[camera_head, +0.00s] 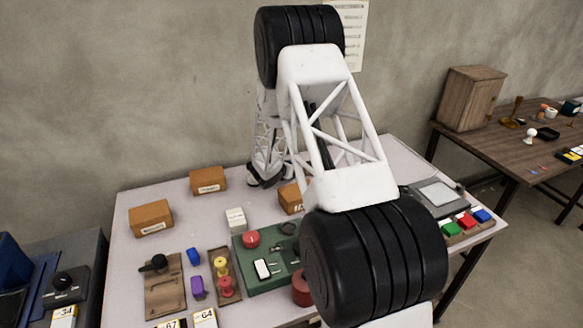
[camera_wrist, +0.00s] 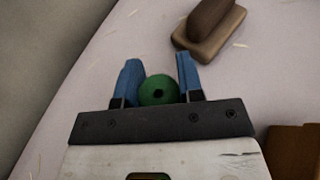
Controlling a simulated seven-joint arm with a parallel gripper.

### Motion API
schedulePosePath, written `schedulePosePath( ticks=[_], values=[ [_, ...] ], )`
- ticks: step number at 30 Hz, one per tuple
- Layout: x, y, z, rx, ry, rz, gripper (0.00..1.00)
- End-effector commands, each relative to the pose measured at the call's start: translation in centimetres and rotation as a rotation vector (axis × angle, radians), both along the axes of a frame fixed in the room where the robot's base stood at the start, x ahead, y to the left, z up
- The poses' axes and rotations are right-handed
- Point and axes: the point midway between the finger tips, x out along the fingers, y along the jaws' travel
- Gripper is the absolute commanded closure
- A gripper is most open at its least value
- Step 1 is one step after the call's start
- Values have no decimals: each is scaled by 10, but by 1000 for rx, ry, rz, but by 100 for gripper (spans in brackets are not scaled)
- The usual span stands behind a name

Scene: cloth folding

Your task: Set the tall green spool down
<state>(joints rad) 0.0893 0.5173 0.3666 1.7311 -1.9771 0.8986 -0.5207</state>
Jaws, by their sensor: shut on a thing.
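In the head view I cannot make out my gripper or the green spool; my large arm covers the middle and right of the table.
A brown block with a handle-like top (camera_wrist: 208,35) lies beyond the fingers. A cardboard box (camera_wrist: 295,150) is at lower right. In the head view, boxes (camera_head: 151,218), a green panel (camera_head: 262,283) and a board with yellow and pink spools (camera_head: 223,262) occupy the table.

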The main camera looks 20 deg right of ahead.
Motion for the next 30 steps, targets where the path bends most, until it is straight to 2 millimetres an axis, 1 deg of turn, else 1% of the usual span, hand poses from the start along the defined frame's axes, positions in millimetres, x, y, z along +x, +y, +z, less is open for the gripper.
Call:
schedulePosePath(
  ticks=[5,6,10,18,23,30],
  values=[
    [0,0,-3,-1,1,0,88],
    [0,0,-3,0,0,0,59],
    [0,0,-3,0,0,0,40],
    [0,0,-3,0,0,0,40],
    [0,0,1,0,0,0,40],
    [-9,14,7,1,1,0,40]
  ],
)
